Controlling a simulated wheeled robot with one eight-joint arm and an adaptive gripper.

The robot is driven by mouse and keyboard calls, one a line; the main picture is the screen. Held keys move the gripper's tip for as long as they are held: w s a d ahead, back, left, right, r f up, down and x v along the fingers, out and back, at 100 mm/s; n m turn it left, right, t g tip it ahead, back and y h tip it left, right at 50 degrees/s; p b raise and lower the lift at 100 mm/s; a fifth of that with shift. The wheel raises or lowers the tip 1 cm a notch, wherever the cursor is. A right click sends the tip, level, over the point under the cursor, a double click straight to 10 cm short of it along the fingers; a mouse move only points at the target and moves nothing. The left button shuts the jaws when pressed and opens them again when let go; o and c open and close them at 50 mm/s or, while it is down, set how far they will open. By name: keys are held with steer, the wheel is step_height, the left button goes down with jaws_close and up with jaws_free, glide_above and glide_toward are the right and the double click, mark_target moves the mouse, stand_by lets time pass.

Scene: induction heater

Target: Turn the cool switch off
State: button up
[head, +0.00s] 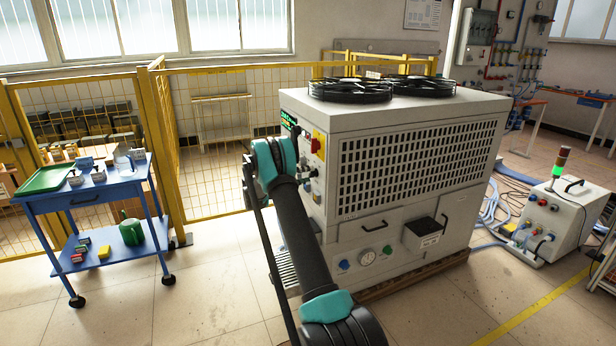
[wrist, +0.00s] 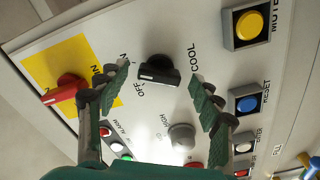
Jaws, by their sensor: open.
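In the wrist view, the cool switch is a black rotary knob (wrist: 158,72) on a white panel, with the lettering OFF and COOL beside it. Its bar lies roughly across the picture, with a pale mark on its lower side. I cannot tell which position it points to. My gripper (wrist: 160,90) is open, its green padded fingers on either side of the knob, the fingertips apart from it. In the head view, my arm reaches the control panel on the left end of the white cabinet (head: 415,145), and hides the knob and my fingers.
Near the knob are a red switch on a yellow plate (wrist: 66,88), a grey knob (wrist: 182,136), a yellow button (wrist: 249,25) and a blue button (wrist: 247,104). A blue cart (head: 95,190) and yellow fence (head: 215,150) stand left; the floor in front is clear.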

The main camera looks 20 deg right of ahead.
steer(key=shift+d, duration=0.4)
steer(key=shift+c, duration=0.4)
